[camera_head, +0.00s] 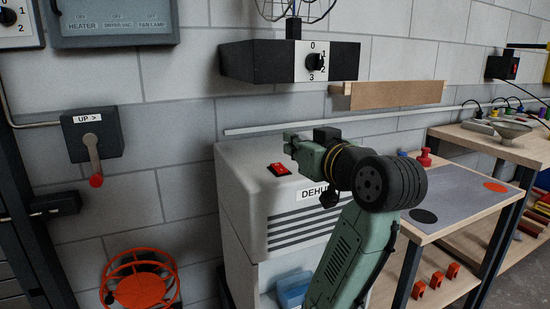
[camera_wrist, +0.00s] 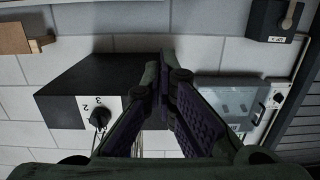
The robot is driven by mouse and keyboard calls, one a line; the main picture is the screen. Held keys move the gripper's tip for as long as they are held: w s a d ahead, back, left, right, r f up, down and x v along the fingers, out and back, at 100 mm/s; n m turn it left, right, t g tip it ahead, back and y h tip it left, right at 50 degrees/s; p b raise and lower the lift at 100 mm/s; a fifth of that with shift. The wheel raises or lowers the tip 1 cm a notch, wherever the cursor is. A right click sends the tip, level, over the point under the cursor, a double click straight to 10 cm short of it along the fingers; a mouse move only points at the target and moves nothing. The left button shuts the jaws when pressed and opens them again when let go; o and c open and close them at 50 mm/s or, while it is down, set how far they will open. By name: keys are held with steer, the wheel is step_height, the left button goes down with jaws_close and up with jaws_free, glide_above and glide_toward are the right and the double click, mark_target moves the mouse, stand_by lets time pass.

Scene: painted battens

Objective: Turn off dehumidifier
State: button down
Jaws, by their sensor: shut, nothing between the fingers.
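The dehumidifier (camera_head: 240,190) is a pale grey box against the block wall, with dark vent slots and a label partly hidden by my arm. A red rocker switch (camera_head: 279,169) with a small light mark sits on its top face, toward the left; I cannot tell its position. My gripper (camera_head: 289,143) is above the top of the dehumidifier, just up and right of the switch, apart from it. In the wrist view, my gripper (camera_wrist: 167,62) is shut and empty, its fingertips together, pointing toward the wall. The dehumidifier does not show in the wrist view.
A dark box with a numbered knob (camera_head: 316,62) hangs above my gripper, beside a wooden batten shelf (camera_head: 395,94). A grey panel (camera_head: 112,22) and a lever box (camera_head: 95,135) are at left. A workbench (camera_head: 450,195) stands at right.

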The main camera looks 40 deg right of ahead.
steer(key=shift+s+d+f, duration=0.2)
steer(key=shift+s+d, duration=0.25)
steer(key=shift+s, duration=0.15)
steer(key=shift+s+d+f, duration=0.15)
steer(key=shift+s+d, duration=0.25)
steer(key=shift+s, duration=0.15)
steer(key=p, duration=0.3)
glide_above(284, 169)
steer(key=shift+s+a+f, duration=0.2)
steer(key=shift+s+f, duration=0.2)
steer(key=shift+f, duration=0.1)
steer(key=f, duration=0.3)
steer(key=shift+w+d+f, duration=0.15)
steer(key=shift+w, duration=0.2)
steer(key=shift+f, duration=0.45)
